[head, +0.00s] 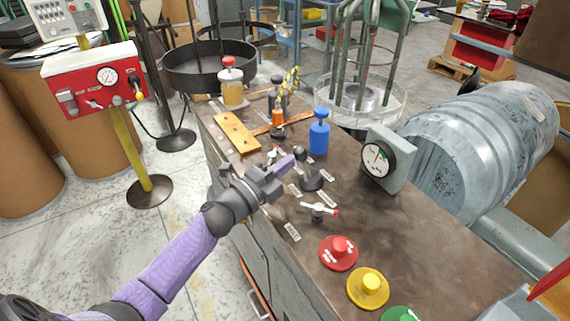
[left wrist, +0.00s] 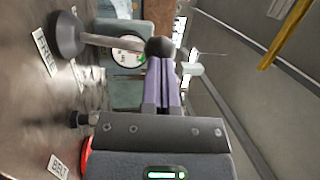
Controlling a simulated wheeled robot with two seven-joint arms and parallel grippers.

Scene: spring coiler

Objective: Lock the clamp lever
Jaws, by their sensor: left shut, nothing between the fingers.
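The clamp lever seems to be the lever with a round black base (head: 313,181), a thin metal rod and a black ball knob (head: 300,154), standing tilted on the bench top. In the left wrist view its base (left wrist: 66,34) sits beside a label reading FREE (left wrist: 45,52), and its rod runs to the ball knob (left wrist: 160,47). My left gripper (head: 291,160) is shut and empty, its purple fingertips right at the ball knob; the fingertips (left wrist: 164,62) show just below the ball in the left wrist view. I cannot tell whether they touch. My right gripper is out of view.
A switch with a red tip (head: 320,210) stands nearer on the bench. Red (head: 338,252) and yellow (head: 368,288) buttons lie at the near right. A dial gauge (head: 378,160), blue bottle (head: 319,135) and orange-handled tool (head: 278,117) stand around the lever.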

